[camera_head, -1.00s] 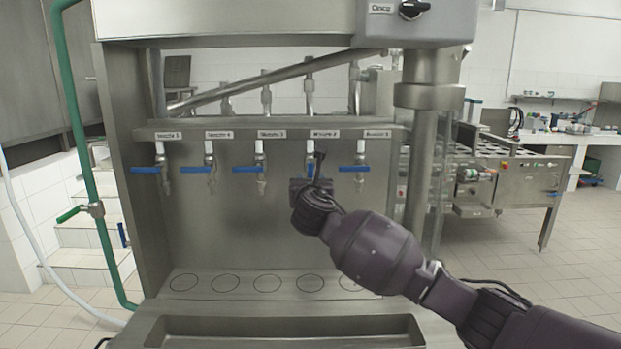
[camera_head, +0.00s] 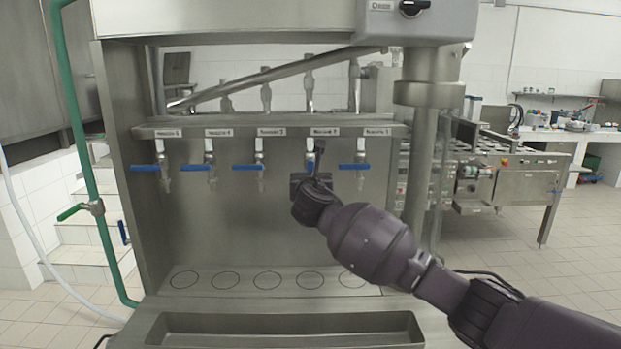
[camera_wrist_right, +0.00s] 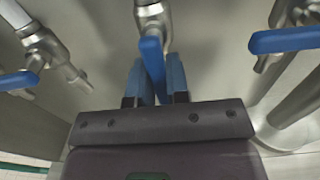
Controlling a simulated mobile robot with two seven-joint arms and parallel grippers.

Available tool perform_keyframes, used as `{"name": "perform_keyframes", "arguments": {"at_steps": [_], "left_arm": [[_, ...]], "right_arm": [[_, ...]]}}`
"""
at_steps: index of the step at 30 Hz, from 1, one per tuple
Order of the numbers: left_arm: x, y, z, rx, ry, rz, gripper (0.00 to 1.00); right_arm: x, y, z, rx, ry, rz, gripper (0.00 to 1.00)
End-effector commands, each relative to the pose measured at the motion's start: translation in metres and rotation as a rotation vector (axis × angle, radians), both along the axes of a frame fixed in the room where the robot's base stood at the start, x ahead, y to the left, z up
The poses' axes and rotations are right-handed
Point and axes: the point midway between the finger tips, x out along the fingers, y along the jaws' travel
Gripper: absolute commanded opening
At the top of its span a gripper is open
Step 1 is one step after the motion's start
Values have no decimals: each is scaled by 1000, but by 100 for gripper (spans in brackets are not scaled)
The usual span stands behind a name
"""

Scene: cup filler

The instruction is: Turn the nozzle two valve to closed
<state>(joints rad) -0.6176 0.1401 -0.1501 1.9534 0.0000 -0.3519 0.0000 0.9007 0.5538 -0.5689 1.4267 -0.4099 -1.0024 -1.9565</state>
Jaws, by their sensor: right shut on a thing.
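The nozzle two valve (camera_head: 310,148) is on the wall of the filler, second from the right under its label. Its blue handle (camera_wrist_right: 152,60) points out toward my right wrist camera, unlike the sideways handles of its neighbours. My right gripper (camera_wrist_right: 155,66) is shut on this handle, with one blue finger on each side. In the head view my right gripper (camera_head: 314,174) covers most of the handle; a bit of blue shows beside it. My left gripper is in neither view.
The nozzle three handle (camera_head: 249,168) and nozzle one handle (camera_head: 355,167) sit close on either side. Nozzles four and five are farther left. Below is a shelf (camera_head: 205,291) with marked circles, free of cups. A steel post (camera_head: 421,170) stands to the right.

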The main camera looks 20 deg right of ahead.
Motion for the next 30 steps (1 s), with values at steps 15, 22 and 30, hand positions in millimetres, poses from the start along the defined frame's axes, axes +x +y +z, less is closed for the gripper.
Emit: {"name": "perform_keyframes", "arguments": {"at_steps": [15,22,30], "left_arm": [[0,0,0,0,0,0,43],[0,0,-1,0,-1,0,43],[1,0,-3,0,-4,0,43]], "right_arm": [[1,5,0,164,-45,1,0],[3,10,1,363,-103,0,0],[4,16,4,611,-174,0,0]]}}
